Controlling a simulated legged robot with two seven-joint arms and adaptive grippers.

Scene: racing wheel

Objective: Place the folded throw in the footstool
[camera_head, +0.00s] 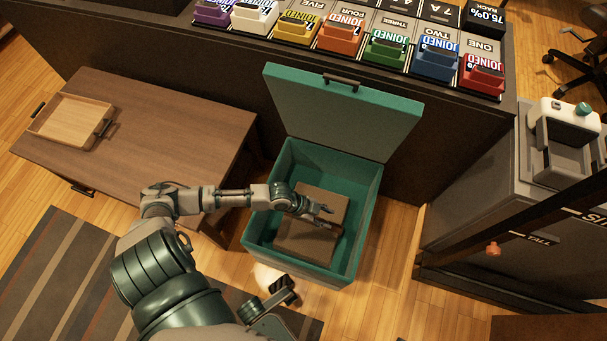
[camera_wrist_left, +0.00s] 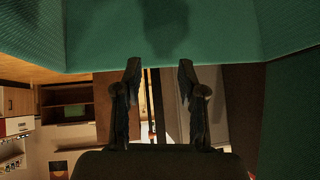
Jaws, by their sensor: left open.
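The footstool (camera_head: 368,215) is a teal open box with its lid (camera_head: 340,115) raised at the back. The folded throw (camera_head: 293,243) is a brown, flat, squared bundle lying inside it, partly covered by my gripper. My left gripper (camera_head: 326,214) reaches in from the left and is over the throw; whether it touches the throw cannot be told. In the left wrist view, the two fingers (camera_wrist_left: 160,78) are spread with nothing between them, and the teal of the footstool (camera_wrist_left: 200,35) fills the top. The throw is not clear there.
A brown table (camera_head: 165,125) with a wooden tray (camera_head: 70,118) stands at left. Behind the footstool is a dark counter with several coloured boxes (camera_head: 340,33). A grey cabinet (camera_head: 480,185) with a white machine (camera_head: 565,135) stands at right. Wood floor (camera_head: 385,275) is bare between footstool and cabinet.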

